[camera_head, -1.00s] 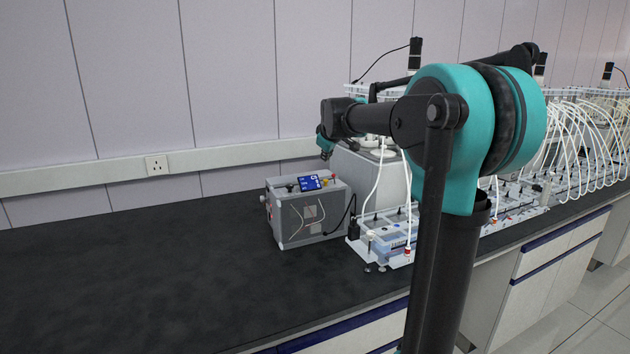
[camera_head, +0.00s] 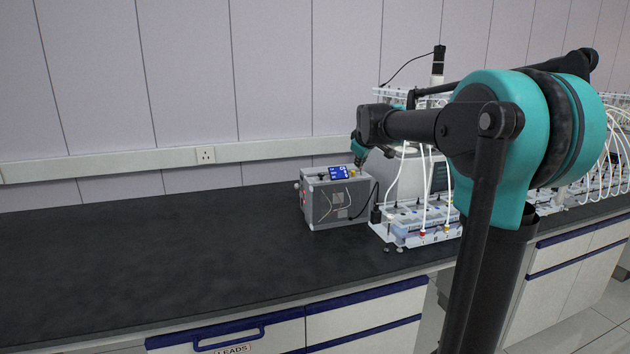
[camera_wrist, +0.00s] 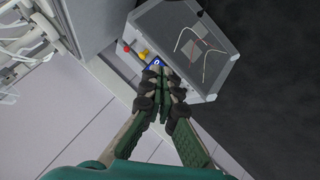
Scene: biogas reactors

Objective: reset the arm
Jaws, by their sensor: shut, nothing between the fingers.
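My gripper (camera_wrist: 163,78) is in the wrist view with its two dark green fingers together at the tips and nothing between them. Beyond and beside the tips is a grey instrument box (camera_wrist: 188,45), with a blue display, red and yellow knobs and thin leads on its face. In the head view the same box (camera_head: 338,203) stands on the black bench top. My teal and black arm fills the right of the head view, and its wrist end is close to the box's back right.
The black bench top (camera_head: 150,260) is clear to the left of the box. Right of the box stands a white reactor rack (camera_head: 420,228) with tubes and bottles, partly behind my arm. A wall socket (camera_head: 205,155) is at the back.

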